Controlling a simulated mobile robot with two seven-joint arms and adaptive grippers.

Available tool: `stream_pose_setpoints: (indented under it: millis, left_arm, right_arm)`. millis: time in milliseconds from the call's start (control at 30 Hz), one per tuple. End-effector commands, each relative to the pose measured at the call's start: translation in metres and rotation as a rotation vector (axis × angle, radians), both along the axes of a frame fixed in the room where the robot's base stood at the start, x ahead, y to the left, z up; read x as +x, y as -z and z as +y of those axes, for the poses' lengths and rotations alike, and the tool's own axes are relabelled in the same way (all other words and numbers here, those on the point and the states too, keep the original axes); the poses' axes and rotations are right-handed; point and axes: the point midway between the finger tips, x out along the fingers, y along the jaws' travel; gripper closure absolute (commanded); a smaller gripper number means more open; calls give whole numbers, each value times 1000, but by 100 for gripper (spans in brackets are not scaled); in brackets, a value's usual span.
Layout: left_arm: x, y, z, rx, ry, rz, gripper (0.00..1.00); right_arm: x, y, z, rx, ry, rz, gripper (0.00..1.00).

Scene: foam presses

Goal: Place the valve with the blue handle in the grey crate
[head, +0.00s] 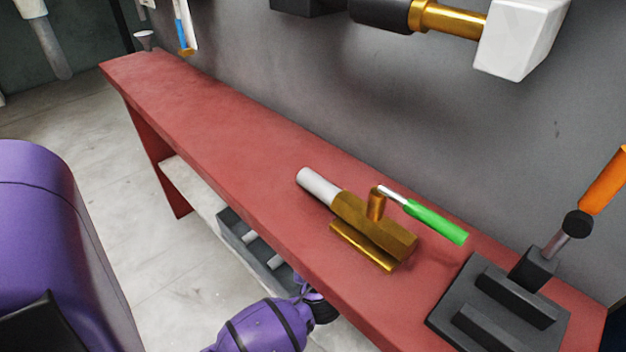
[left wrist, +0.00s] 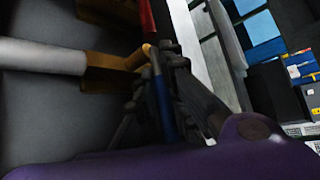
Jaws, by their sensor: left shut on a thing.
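The valve with the blue handle shows in the left wrist view: white pipe (left wrist: 40,56), brass body (left wrist: 112,62) and blue handle (left wrist: 162,100). My left gripper (left wrist: 172,95) is shut on the handle, its dark fingers around it. The valve cannot be made out in the head view. A dark grey crate (head: 236,229) sits low behind the red bench's front edge, partly hidden by the bench; light bars show inside it. A purple arm link of mine reaches to the bench's front edge; no fingertips can be made out there.
The red bench (head: 215,115) carries a brass valve with a green handle (head: 435,222) and a black base (head: 500,310) with an orange handle (head: 604,180). A grey wall stands close behind. Blue boxes (left wrist: 262,35) stand in the wrist view's background.

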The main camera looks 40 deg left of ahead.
Motion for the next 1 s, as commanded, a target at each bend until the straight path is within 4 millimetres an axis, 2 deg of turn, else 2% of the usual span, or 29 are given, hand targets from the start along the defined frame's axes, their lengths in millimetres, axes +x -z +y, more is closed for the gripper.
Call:
stream_pose_setpoints:
  millis: [133,167,300,667,767,1000]
  left_arm:
    - [1,0,0,2,0,-2,100]
    - [0,1,0,0,0,0,86]
    - [0,1,0,1,0,-1,69]
    - [-1,-2,-1,1,0,-1,69]
    - [-9,-7,-9,0,1,-1,69]
    - [-41,-28,-41,-2,-1,-2,69]
  right_arm:
    - [1,-1,0,-1,0,-4,100]
    - [1,-2,0,-1,0,-4,100]
    - [1,-2,0,0,-1,-4,100]
    - [1,-3,0,0,-1,-4,100]
    - [2,-8,0,0,-1,-7,100]
    - [6,-26,0,0,-1,-24,100]
